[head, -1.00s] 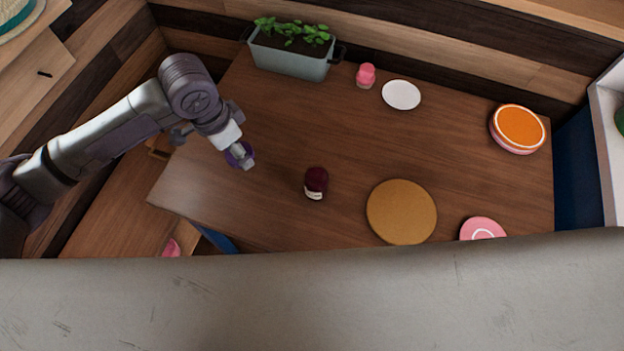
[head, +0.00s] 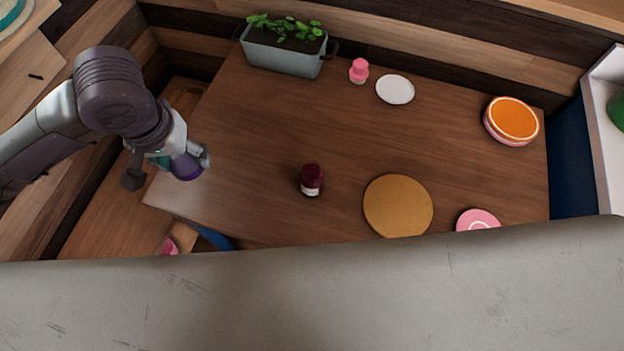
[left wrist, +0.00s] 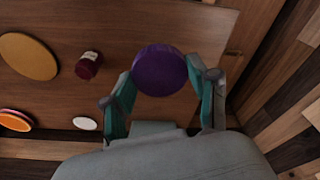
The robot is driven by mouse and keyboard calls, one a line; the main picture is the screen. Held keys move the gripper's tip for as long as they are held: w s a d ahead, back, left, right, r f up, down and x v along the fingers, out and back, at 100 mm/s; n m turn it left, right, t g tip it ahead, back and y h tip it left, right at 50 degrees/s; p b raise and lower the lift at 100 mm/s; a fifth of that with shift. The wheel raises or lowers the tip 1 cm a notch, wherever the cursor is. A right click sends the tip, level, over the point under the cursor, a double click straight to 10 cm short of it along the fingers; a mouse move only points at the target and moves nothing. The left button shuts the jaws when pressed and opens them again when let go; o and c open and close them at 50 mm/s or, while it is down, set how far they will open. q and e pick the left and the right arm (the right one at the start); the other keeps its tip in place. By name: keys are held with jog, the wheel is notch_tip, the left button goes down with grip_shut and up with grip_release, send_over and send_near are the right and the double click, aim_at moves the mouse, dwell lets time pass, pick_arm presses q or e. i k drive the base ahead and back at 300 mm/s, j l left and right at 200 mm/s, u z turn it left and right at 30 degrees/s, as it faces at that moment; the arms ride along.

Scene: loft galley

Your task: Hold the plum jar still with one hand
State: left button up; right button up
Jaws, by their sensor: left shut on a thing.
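In the left wrist view this purple top (left wrist: 160,70) sits between the two teal-padded fingers of the gripper (left wrist: 160,87). It may be the plum jar or only a lid; its lower part is hidden. A dark maroon jar (head: 311,180) with a pale label stands upright on the table, apart from the gripper. It also shows in the left wrist view (left wrist: 88,66). My right gripper is not in view.
The wooden table (head: 260,130) carries a tan round board (head: 398,206), a white plate (head: 395,89), a small pink jar (head: 358,71), an orange-topped round tin (head: 512,120), a pink round thing (head: 478,220) and a planter (head: 283,53). The table's left-middle is clear.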

aim_at(311, 174)
jog(key=z, duration=1.35)
jog(key=k+j, duration=0.1)
jog(key=j, duration=0.2)
jog(key=k+j, duration=0.1)
jog(key=j, duration=0.25)
jog(key=k+j, duration=0.1)
jog(key=j, duration=0.2)
jog(key=k+j, duration=0.15)
jog(key=j, duration=0.2)
